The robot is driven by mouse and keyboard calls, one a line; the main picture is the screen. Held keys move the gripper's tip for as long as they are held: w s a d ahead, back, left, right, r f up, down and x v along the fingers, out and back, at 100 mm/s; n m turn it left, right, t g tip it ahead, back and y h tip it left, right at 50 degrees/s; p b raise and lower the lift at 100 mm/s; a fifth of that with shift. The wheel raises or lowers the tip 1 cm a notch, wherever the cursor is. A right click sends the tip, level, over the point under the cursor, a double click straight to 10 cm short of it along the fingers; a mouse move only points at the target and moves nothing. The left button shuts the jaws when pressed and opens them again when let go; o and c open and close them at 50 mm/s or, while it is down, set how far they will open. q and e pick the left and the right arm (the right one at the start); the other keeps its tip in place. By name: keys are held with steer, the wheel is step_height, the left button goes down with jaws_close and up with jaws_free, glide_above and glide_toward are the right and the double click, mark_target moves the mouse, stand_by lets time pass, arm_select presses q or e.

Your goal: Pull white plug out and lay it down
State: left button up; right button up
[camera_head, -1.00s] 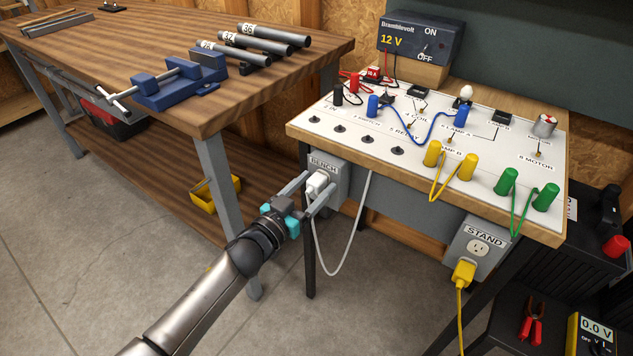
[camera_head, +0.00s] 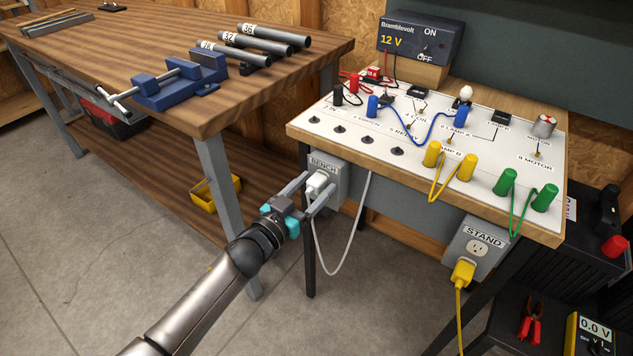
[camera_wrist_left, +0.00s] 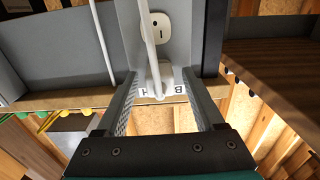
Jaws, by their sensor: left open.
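The white plug (camera_head: 317,184) sits at the grey outlet box labelled BENCH (camera_head: 337,170), under the left end of the panel table. Its white cord (camera_head: 341,271) hangs down in a loop. My left gripper (camera_head: 319,181) is open, with one finger on each side of the plug. The left wrist view shows the open fingers (camera_wrist_left: 160,105) with the plug (camera_wrist_left: 154,73) and cord between them. The box looks upside down there, with an empty socket (camera_wrist_left: 155,23) above the plug. Whether the fingers touch the plug I cannot tell. My right gripper is not in view.
A yellow plug (camera_head: 463,271) sits in the STAND outlet box (camera_head: 477,250) at the right. The wooden workbench (camera_head: 270,92) and its leg (camera_head: 224,190) stand to the left of the gripper. The concrete floor (camera_head: 90,260) is open at lower left.

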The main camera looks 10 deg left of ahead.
mark_target(312, 189)
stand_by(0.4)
arm_select(q)
jaws_close()
stand_by(0.4)
steer(key=shift+s, duration=0.1)
stand_by(0.4)
steer(key=shift+p+v, duration=1.55)
steer(key=shift+v, duration=1.35)
